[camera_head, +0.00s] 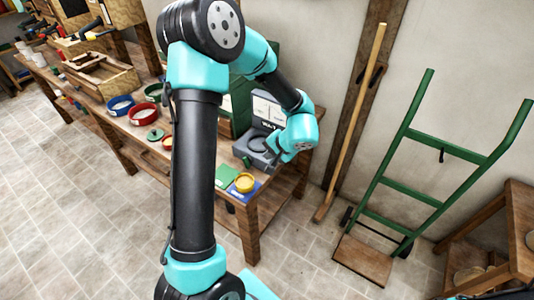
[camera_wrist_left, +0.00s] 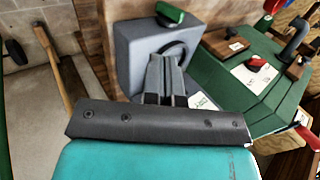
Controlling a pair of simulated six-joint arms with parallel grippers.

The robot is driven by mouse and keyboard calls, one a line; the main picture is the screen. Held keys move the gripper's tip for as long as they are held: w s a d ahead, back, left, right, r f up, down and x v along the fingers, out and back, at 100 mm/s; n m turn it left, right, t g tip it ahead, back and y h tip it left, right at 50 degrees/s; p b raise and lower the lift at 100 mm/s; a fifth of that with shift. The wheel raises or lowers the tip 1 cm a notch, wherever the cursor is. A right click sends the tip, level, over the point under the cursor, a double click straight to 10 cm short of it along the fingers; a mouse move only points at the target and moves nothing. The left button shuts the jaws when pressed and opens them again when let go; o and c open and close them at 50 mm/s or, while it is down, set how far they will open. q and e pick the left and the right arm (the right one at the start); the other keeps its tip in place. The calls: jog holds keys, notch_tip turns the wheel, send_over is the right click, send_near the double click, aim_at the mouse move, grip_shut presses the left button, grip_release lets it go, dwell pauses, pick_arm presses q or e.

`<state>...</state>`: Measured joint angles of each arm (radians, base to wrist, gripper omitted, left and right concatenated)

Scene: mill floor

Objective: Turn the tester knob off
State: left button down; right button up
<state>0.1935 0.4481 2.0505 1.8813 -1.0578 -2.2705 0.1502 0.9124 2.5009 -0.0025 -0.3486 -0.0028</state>
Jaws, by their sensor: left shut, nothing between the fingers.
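My left gripper (camera_head: 276,151) is at the tester's right side. In the left wrist view its fingers (camera_wrist_left: 166,60) are together and empty, in front of the dark ring; contact is unclear. My right gripper is out of view.
A green cabinet (camera_head: 242,104) stands behind the tester. Coloured bowls (camera_head: 120,104) stand along the bench. A broom-like pole (camera_head: 357,115) and a green hand truck (camera_head: 412,170) lean on the wall at right.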

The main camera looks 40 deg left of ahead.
aim_at(246, 161)
pick_arm(q)
jog(key=x, duration=0.7)
jog(key=shift+f, duration=0.1)
jog(key=a, duration=0.1)
jog(key=a+f, duration=0.1)
jog(key=a, duration=0.1)
jog(key=shift+s+a+f, duration=0.1)
jog(key=shift+s+f, duration=0.1)
jog(key=shift+f, duration=0.15)
jog(key=shift+a+f, duration=0.2)
jog(key=shift+a, duration=0.35)
jog(key=shift+s+a, duration=0.1)
jog(key=shift+s, duration=0.05)
jog(key=shift+r+h, duration=0.1)
jog(key=shift+h, duration=0.3)
